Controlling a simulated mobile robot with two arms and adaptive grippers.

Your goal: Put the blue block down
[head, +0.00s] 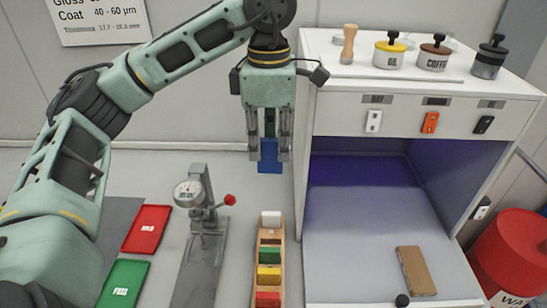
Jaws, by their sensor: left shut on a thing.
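The blue block (269,158) is held upright between the fingers of my left gripper (269,150). The gripper points straight down and is shut on the block, in the air at the left side of the white cabinet. Below it in the picture is a wooden rack (281,284) with a white block (271,219), a green block (270,255), a yellow block (268,277) and a red block (268,299) in a row. A dark gap shows between the white and green blocks. My right gripper is not in view.
A gauge stand (199,235) with a red knob stands left of the rack. A red tray (147,229) and a green tray (123,284) lie further left. The white cabinet (400,95) carries several lidded pots. A brown plate (417,270) lies in its open bay.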

